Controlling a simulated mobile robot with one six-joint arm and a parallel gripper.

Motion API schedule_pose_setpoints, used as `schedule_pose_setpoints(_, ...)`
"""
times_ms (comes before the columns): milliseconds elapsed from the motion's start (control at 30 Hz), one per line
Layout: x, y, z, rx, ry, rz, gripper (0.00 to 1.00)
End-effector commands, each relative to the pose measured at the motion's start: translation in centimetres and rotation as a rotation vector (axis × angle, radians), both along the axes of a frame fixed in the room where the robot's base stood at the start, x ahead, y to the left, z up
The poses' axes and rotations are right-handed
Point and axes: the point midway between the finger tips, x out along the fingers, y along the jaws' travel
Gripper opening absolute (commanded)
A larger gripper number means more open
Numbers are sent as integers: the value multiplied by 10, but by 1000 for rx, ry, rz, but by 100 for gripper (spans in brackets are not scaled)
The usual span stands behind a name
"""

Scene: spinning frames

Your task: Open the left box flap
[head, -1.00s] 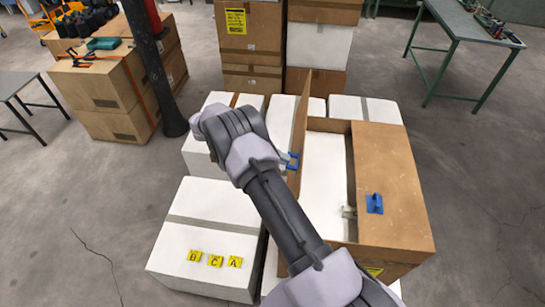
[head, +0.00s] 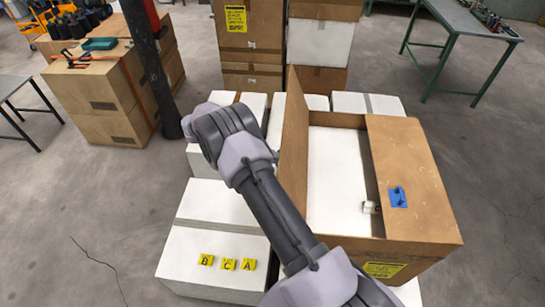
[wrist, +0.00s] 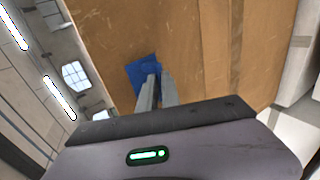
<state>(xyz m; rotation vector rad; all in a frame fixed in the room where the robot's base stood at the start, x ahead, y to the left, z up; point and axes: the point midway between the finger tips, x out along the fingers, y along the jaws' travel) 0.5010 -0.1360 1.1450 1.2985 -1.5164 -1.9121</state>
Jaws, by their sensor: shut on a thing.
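The open-topped brown cardboard box (head: 420,185) stands right of centre in the head view. Its left flap (head: 293,125) stands up near vertical along the box's left side. The right flap (head: 412,165) lies flat and carries a blue handle (head: 398,196). In the wrist view, my gripper (wrist: 157,80) is shut on the blue handle (wrist: 139,76) of the brown left flap (wrist: 200,40). In the head view, my arm and the flap hide the gripper and that handle.
White boxes (head: 190,250) with yellow letter tags stand left of and behind the brown box. A dark post (head: 158,75) and brown boxes (head: 90,105) are at the far left. Stacked boxes (head: 250,45) stand behind. Grey floor (head: 490,170) is clear at right.

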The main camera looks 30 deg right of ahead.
Motion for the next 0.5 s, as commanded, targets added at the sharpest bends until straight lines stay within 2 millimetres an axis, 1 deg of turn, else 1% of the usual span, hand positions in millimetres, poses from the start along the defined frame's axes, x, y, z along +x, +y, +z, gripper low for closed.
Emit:
schedule_pose_setpoints(33,-3,-1,-4,2,9,-5,0)
schedule_pose_setpoints(300,-3,-1,-4,2,9,-5,0)
schedule_pose_setpoints(333,-3,-1,-4,2,8,-5,11)
schedule_pose_setpoints(400,-2,-1,-3,3,7,-4,25)
schedule_pose_setpoints(433,-2,-1,-3,2,6,-4,29)
schedule_pose_setpoints(500,-2,-1,-2,1,5,-3,29)
